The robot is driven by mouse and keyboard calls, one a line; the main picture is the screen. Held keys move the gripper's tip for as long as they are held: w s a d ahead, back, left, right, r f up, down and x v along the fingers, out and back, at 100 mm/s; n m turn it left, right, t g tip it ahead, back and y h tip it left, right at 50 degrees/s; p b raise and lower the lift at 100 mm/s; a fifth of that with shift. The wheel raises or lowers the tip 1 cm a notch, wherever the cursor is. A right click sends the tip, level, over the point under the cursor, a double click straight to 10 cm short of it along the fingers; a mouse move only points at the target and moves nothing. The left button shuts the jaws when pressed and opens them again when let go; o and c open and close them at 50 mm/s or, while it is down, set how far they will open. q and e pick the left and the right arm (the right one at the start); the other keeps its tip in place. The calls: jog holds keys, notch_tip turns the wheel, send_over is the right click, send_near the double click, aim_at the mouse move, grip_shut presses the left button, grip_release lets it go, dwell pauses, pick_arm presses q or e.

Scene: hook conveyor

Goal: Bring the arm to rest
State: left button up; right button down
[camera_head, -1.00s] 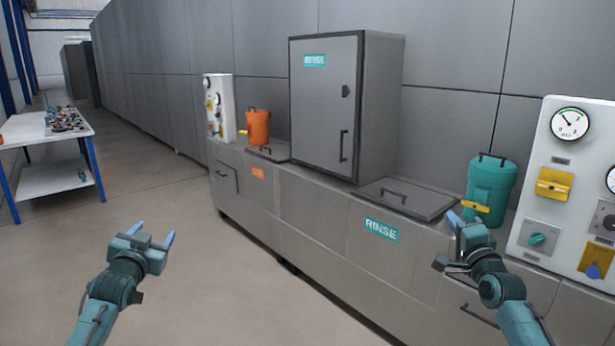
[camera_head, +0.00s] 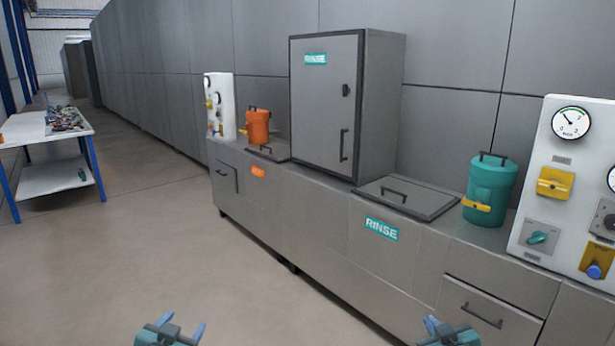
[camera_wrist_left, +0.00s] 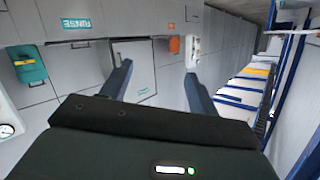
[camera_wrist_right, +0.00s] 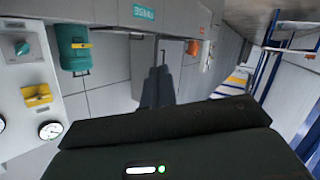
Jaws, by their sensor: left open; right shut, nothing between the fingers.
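My left gripper (camera_head: 183,328) is at the bottom edge of the head view, left of centre, open and empty over the floor. Its two spread fingers also show in the left wrist view (camera_wrist_left: 160,88). My right gripper (camera_head: 432,325) is at the bottom edge, right of centre, in front of the rinse counter and apart from it. In the right wrist view its fingers (camera_wrist_right: 157,85) are together with nothing between them. Most of both arms is out of the head view.
The grey counter (camera_head: 320,235) runs along the right, with a closed rinse cabinet (camera_head: 325,110), a lidded hatch (camera_head: 400,197), a teal canister (camera_head: 490,190), an orange canister (camera_head: 257,127) and a control panel (camera_head: 570,150). A parts table (camera_head: 20,130) stands far left. The floor (camera_head: 130,250) between is clear.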

pick_arm(q)
jog(key=s+d+f+g+h, duration=0.1)
jog(key=s+d+f, duration=0.2)
jog(key=s, duration=0.6)
jog(key=s+d+f+g+h, duration=0.1)
jog(key=s+d+f, duration=0.3)
jog(key=s, duration=0.6)
jog(key=s+d+f+g, duration=0.2)
jog(key=s+d+f, duration=0.2)
jog(key=s, duration=0.6)
jog(key=shift+d+n+h, duration=0.4)
jog(key=shift+d, duration=0.45)
pick_arm(e)
jog(key=s+a+f+g+y, duration=0.1)
jog(key=s+a+f, duration=0.2)
jog(key=s, duration=0.6)
jog(key=s+a+f+g+y, duration=0.1)
jog(key=s+a+f, duration=0.3)
jog(key=s, duration=0.6)
jog(key=s+a+f+g, duration=0.2)
jog(key=s+a+f, duration=0.2)
jog(key=s, duration=0.6)
jog(key=shift+a+m+y, duration=0.4)
jog(key=shift+a, duration=0.45)
